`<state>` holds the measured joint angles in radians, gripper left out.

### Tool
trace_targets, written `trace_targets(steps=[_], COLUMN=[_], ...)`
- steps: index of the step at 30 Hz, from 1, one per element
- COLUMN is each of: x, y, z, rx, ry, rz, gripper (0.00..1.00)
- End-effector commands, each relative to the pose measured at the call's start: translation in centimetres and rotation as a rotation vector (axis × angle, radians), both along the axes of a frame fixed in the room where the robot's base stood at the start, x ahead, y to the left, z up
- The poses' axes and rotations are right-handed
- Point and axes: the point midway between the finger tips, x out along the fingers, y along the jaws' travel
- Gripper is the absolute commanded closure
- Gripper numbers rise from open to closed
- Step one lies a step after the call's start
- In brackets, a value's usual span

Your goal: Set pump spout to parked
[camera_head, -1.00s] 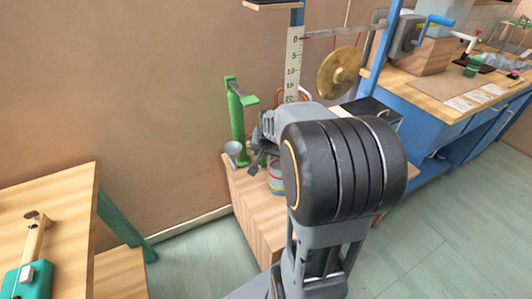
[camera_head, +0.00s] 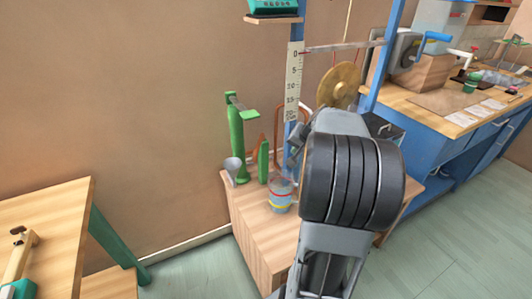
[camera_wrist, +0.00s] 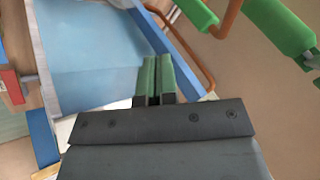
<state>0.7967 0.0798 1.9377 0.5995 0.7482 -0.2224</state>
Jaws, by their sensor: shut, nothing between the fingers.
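The pump (camera_head: 237,145) is a tall green cylinder with a short green arm near its top, standing at the back left of the wooden cabinet. A shorter upright green part (camera_head: 263,161) stands just right of it; I cannot tell whether this is the spout. In the wrist view, a green cylinder (camera_wrist: 282,25) and a smaller green piece (camera_wrist: 197,13) show at the upper right, apart from my fingers. My gripper (camera_wrist: 153,80) is shut and empty, with its green-padded fingers together. In the head view my arm largely hides it.
A grey funnel-like cup (camera_head: 234,168) and a striped can (camera_head: 280,194) stand on the wooden cabinet (camera_head: 262,232). A copper pipe (camera_wrist: 228,18) runs beside the green parts. A brass gong (camera_head: 338,85) hangs behind my arm. A blue workbench (camera_head: 455,135) stands at the right.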

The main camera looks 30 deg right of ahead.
Motion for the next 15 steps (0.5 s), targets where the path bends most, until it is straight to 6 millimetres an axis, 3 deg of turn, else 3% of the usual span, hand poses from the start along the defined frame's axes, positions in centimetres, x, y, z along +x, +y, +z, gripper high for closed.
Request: trace_targets(steps=[3, 7, 15], x=[1.2, 1.7, 2.9], y=[0.5, 1.1, 1.5], z=[1.7, 2.5, 0.7], rx=[-0.02, -0.048, -0.078], ry=[-0.065, -0.1, -0.098], rz=[0.118, 0.213, 0.273], gripper=[1.0, 1.0, 1.0])
